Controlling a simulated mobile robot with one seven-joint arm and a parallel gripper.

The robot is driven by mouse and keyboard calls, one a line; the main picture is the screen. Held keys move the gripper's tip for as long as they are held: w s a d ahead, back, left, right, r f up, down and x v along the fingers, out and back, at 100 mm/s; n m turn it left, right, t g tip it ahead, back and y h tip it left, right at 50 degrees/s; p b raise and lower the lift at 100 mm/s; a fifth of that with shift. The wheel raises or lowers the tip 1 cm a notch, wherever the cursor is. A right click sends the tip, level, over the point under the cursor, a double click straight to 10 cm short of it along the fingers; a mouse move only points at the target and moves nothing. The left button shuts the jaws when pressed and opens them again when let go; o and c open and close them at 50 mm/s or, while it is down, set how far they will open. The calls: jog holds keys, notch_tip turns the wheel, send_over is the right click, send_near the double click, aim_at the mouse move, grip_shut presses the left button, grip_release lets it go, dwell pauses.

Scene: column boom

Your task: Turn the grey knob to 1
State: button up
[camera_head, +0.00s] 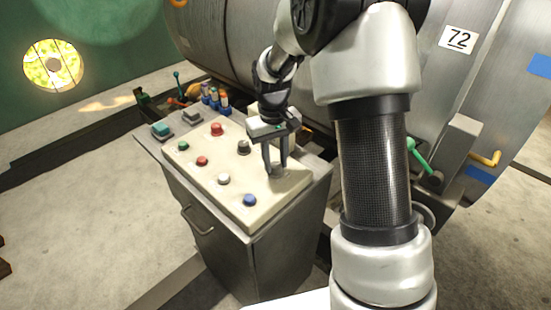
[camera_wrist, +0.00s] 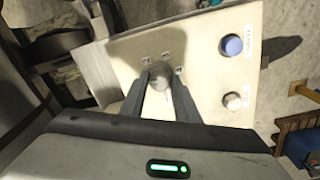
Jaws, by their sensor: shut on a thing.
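The grey knob (camera_wrist: 160,80) stands on the cream control panel (camera_wrist: 206,75), with small dark-marked labels around its far side in the wrist view. The labels are too small to read. My gripper (camera_wrist: 160,88) points down at the panel and its two fingers are closed on the knob's sides. In the head view my gripper (camera_head: 276,170) is at the panel's right part, and the grey knob (camera_head: 277,171) shows only partly between the fingertips. Which mark the knob points at cannot be told.
A blue button (camera_head: 250,200) and a white button (camera_head: 224,179) sit near the knob. A black knob (camera_head: 243,147), red button (camera_head: 217,129) and green button (camera_head: 183,146) are further left. A large metal cylinder (camera_head: 470,90) stands behind the cabinet (camera_head: 205,220).

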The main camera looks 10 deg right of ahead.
aim_at(274, 165)
jog(key=shift+n, duration=1.2)
jog(key=o, duration=1)
jog(key=shift+o, duration=0.2)
jog(key=shift+r, duration=0.1)
notch_tip(274, 165, up, 17)
jog(key=p, duration=0.2)
jog(key=shift+a+r, duration=0.15)
jog(key=shift+a, duration=0.2)
jog(key=shift+s, duration=0.1)
